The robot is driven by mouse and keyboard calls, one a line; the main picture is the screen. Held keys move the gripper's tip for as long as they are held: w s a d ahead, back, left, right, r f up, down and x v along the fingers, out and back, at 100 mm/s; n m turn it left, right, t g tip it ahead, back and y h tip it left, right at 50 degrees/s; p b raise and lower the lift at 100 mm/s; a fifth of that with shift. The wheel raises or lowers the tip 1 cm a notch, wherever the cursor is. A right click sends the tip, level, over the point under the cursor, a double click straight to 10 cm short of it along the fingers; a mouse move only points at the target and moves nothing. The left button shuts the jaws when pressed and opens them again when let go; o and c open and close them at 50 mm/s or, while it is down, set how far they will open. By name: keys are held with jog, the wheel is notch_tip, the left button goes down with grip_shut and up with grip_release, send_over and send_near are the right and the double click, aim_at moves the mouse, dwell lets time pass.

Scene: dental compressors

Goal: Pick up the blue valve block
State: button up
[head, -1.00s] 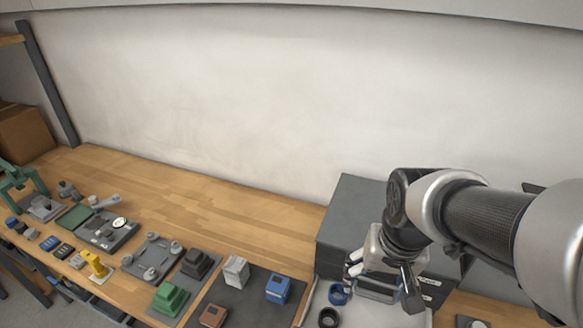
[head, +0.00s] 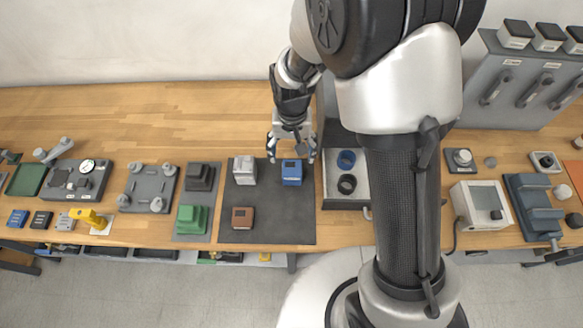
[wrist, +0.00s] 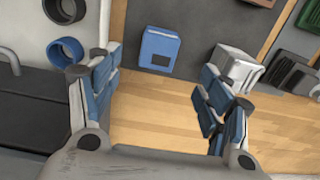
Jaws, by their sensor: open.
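The blue valve block (head: 291,173) sits upright on the dark mat near its upper right corner. It also shows in the wrist view (wrist: 159,50), ahead of the fingers and between their lines. My gripper (head: 292,157) is open and empty, just behind and above the block in the head view, with a fingertip to each side. In the wrist view my gripper (wrist: 160,85) has bare wood between its blue-padded fingers. I cannot tell the exact height gap to the block.
A white-grey block (head: 245,170) and a brown block (head: 242,217) share the dark mat (head: 268,232). A tray (head: 333,190) with a blue ring (head: 346,160) and a black ring (head: 347,184) stands close to the right. Green and dark grey blocks stand left.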

aim_at(292, 170)
notch_tip(292, 170, down, 10)
jog(key=shift+r+b, duration=0.1)
jog(key=shift+b, duration=0.95)
jog(key=shift+c, duration=0.4)
jog(key=c, duration=1.2)
